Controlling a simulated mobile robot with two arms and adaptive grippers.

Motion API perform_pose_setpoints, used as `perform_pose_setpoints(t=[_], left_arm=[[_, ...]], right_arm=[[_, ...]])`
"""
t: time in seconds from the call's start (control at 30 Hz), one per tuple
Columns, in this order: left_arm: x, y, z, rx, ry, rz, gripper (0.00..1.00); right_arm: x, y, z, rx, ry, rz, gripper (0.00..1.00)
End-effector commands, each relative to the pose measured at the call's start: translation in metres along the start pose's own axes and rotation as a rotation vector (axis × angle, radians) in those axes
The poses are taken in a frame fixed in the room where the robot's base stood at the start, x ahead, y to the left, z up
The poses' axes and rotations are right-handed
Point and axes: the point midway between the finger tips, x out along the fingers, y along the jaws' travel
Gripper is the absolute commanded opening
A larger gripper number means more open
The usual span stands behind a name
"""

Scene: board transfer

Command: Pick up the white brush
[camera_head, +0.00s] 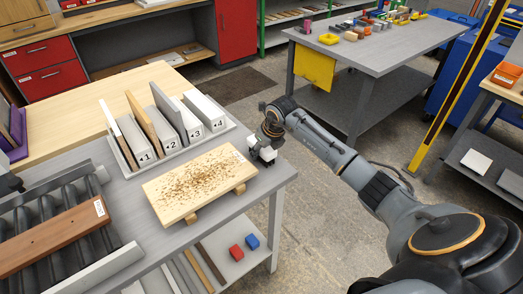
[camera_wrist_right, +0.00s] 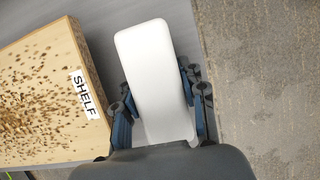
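The white brush (camera_wrist_right: 155,70) shows in the right wrist view as a smooth white block with rounded corners, lying between the fingers of my right gripper (camera_wrist_right: 160,98). A finger is close along each side of it; whether both press on it I cannot tell. In the head view my right gripper (camera_head: 264,153) is low at the right edge of the grey table (camera_head: 232,207), just right of the speckled board, and mostly hides the brush. A small dark part at the left edge of the head view may be my left gripper; its fingers cannot be made out.
The light wooden board (camera_head: 200,182), covered in brown bits and labelled SHELF, lies on wooden supports close to the gripper. Behind it stands a rack with numbered slots (camera_head: 165,130). A brown board (camera_head: 50,240) lies on rollers at left. Floor right of the table is clear.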

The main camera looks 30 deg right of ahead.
Motion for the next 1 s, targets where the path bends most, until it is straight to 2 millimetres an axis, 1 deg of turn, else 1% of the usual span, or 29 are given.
perform_pose_setpoints(t=[0.03, 0.1, 0.33, 0.5, 0.57, 0.67, 0.7, 0.77, 0.97, 1.0], left_arm=[[0.0, 0.0, 0.0, 0.0, 0.0, 0.0, 0.4], [0.0, 0.0, 0.0, 0.0, 0.0, 0.0, 0.4], [-0.001, 0.0, 0.0, 0.0, 0.0, 0.0, 0.4], [-0.008, 0.0, -0.001, 0.0, 0.0, 0.0, 0.4], [0.002, 0.0, 0.0, 0.0, 0.0, 0.0, 0.4], [0.011, 0.001, 0.001, 0.0, 0.0, 0.0, 0.4], [0.015, 0.001, 0.001, 0.0, 0.0, 0.0, 0.4], [0.014, 0.001, 0.002, 0.0, -0.001, 0.001, 0.4], [0.027, 0.001, 0.003, 0.0, 0.0, 0.001, 0.4], [0.03, 0.001, 0.003, 0.0, 0.0, 0.001, 0.4]], right_arm=[[0.0, 0.0, 0.0, 0.0, 0.001, 0.0, 0.16], [0.0, 0.0, 0.0, 0.0, 0.0, 0.0, 0.05], [-0.001, 0.0, 0.0, 0.0, 0.0, 0.0, 0.05], [-0.008, 0.0, 0.003, 0.001, 0.0, 0.0, 0.05], [-0.011, -0.001, 0.006, -0.001, -0.005, -0.003, 0.05], [-0.026, -0.002, 0.013, -0.003, -0.007, -0.005, 0.05], [-0.034, -0.001, 0.015, -0.004, -0.007, -0.004, 0.05], [-0.049, 0.007, 0.011, -0.006, -0.006, -0.002, 0.05], [-0.106, 0.031, -0.002, -0.007, -0.007, -0.005, 0.05], [-0.111, 0.038, -0.009, -0.007, -0.004, -0.002, 0.05]])
